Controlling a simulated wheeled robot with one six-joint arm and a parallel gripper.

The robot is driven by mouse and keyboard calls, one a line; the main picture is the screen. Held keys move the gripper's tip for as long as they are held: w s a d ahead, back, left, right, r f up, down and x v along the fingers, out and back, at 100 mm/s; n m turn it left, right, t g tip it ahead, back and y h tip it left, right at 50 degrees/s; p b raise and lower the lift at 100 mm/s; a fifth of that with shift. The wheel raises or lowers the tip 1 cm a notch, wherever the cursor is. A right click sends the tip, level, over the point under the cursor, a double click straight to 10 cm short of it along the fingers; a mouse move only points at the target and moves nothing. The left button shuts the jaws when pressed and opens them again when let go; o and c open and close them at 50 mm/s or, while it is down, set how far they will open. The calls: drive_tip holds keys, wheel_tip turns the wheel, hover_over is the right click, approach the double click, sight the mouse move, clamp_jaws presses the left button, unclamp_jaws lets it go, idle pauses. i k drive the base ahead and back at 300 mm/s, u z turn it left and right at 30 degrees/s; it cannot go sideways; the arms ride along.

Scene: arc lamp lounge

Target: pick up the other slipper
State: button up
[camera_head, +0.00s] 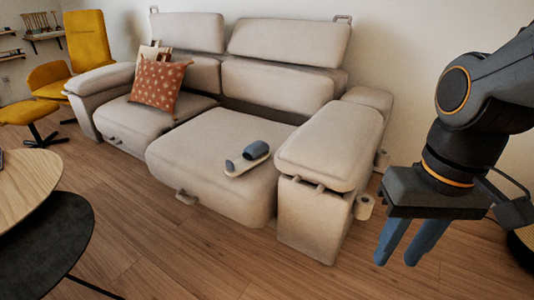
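One slipper (236,168) with a pale sole and a blue-grey upper lies on the front right seat cushion of the beige sofa (190,150). No second slipper can be made out. My gripper (396,262) hangs at the right of the view, fingers pointing down, in front of and to the right of the sofa's right armrest. Its two blue fingers show a gap between them, with nothing seen held. The slipper is well to the left of my gripper, beyond the armrest.
The sofa's right armrest (330,145) stands between my gripper and the seat. White roll-like pieces (363,207) are by its right side. An orange patterned pillow (158,84) is on the left seat. A round wooden table (25,180) and a dark one (50,240) stand at left. Floor in front is clear.

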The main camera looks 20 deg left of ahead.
sight(258, 152)
drive_tip(key=u, duration=1.1)
drive_tip(key=i, duration=1)
drive_tip(key=z, duration=0.15)
drive_tip(key=k, duration=0.45)
drive_tip(key=u, duration=0.7)
drive_tip(key=i, duration=1.2)
drive_tip(key=z, duration=0.95)
